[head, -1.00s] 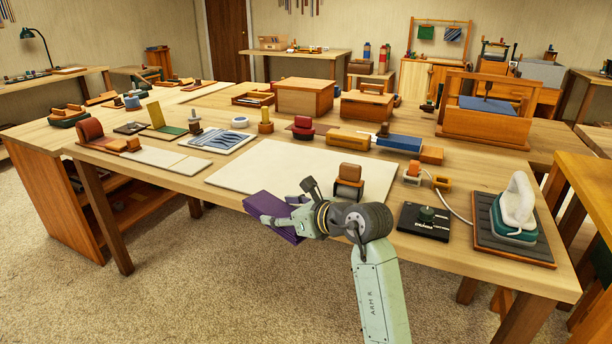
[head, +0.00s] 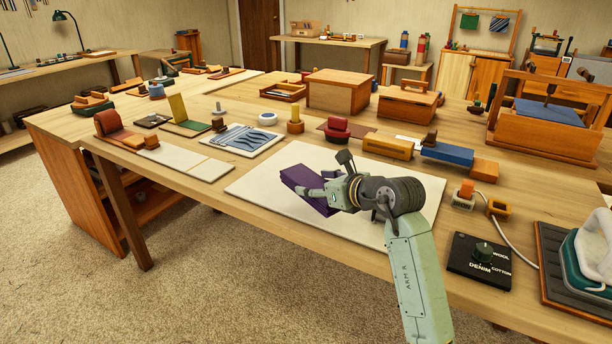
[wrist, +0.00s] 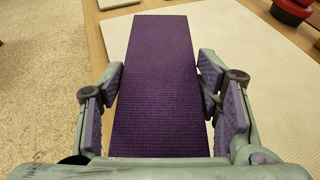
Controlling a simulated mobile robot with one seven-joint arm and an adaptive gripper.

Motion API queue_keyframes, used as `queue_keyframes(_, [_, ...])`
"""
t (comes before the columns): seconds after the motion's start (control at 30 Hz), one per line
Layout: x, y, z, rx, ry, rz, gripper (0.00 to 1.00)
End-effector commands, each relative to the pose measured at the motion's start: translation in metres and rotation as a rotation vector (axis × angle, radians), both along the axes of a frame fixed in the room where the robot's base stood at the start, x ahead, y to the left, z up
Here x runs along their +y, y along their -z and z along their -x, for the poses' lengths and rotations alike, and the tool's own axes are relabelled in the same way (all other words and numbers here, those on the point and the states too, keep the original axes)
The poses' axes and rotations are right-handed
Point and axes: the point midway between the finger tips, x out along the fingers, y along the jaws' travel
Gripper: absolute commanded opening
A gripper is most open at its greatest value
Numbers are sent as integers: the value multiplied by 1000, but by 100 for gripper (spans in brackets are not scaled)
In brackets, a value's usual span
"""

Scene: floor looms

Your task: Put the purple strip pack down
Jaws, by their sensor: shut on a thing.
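The purple strip pack (head: 303,187) is a long flat-sided purple block over the left part of the white mat (head: 258,187) on the table. My gripper (head: 318,192) is shut on it. In the wrist view the strip pack (wrist: 160,80) runs lengthwise between the finger pads of my gripper (wrist: 163,95), its far end pointing away. I cannot tell whether its underside touches the mat. My arm hides part of the mat and whatever stands behind it.
A patterned blue sheet (head: 240,140) and pale boards (head: 185,160) lie left of the mat. A red spool-like piece (head: 338,130) and an orange block (head: 388,147) stand behind it. A black dial box (head: 480,258) sits at right. The mat's front left is bare.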

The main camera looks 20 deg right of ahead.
Motion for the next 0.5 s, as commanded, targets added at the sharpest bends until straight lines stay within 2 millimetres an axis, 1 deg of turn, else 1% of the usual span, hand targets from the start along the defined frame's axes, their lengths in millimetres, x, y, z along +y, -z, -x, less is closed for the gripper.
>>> queue_keyframes(0.03, [4, -4, -15, 2, -4, -2, 26])
queue_keyframes(0.1, [7, -2, -34, 3, -3, -2, 26])
queue_keyframes(0.2, [11, 1, -60, 2, -3, -1, 26])
queue_keyframes(0.3, [14, 4, -82, 0, -1, -2, 26])
queue_keyframes(0.4, [15, 6, -97, -1, -1, 0, 26])
queue_keyframes(0.5, [16, 8, -104, -1, 0, 0, 26])
